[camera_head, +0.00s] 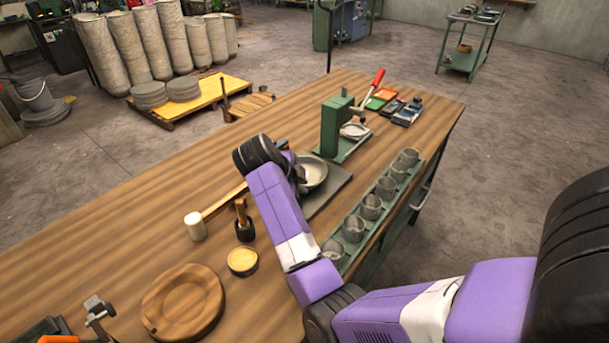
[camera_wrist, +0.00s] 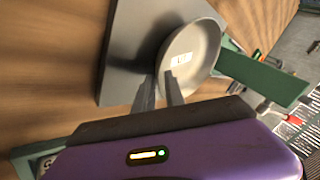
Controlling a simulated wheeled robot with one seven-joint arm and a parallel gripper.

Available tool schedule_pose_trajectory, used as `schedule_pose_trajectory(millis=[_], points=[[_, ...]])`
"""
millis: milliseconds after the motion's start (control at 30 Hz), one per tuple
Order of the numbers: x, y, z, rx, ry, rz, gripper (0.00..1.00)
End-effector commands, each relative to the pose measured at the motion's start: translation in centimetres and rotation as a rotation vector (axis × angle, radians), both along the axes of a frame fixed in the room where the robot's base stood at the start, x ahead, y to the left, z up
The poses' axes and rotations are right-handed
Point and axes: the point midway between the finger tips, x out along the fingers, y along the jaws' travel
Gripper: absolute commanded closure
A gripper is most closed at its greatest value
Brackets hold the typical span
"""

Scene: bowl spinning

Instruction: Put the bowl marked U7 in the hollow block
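The pale grey bowl (camera_head: 315,170) sits on a dark grey plate (camera_head: 334,190) on the bench. In the wrist view the bowl (camera_wrist: 205,45) has a small white label inside; its marking is too blurred to read surely. My gripper (camera_wrist: 160,76) is at the bowl's near rim, one finger outside the wall and the other inside, with a gap between the fingertips. I cannot tell whether either finger touches the rim. In the head view my arm hides most of the gripper. A round wooden block (camera_head: 183,303) with a shallow hollow lies at the front left.
A green press (camera_head: 336,128) stands just behind the plate. A green rack (camera_head: 371,207) with several metal cups runs along the right bench edge. A mallet (camera_head: 196,226), a wooden-handled tool (camera_head: 243,222) and a small yellow-filled dish (camera_head: 242,261) lie between the bowl and the wooden block.

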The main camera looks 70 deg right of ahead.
Motion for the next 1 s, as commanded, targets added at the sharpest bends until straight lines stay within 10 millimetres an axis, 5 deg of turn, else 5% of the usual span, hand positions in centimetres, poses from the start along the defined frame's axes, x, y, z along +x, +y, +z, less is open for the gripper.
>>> schedule_pose_trajectory(millis=[333, 433, 1000], points=[[-0.12, -0.55, -0.75, 0.0, -0.001, -0.001, 0.85], [-0.11, -0.54, -0.75, 0.0, -0.001, -0.001, 1.0], [-0.12, -0.49, -0.88, 0.002, 0.002, 0.001, 1.0]])
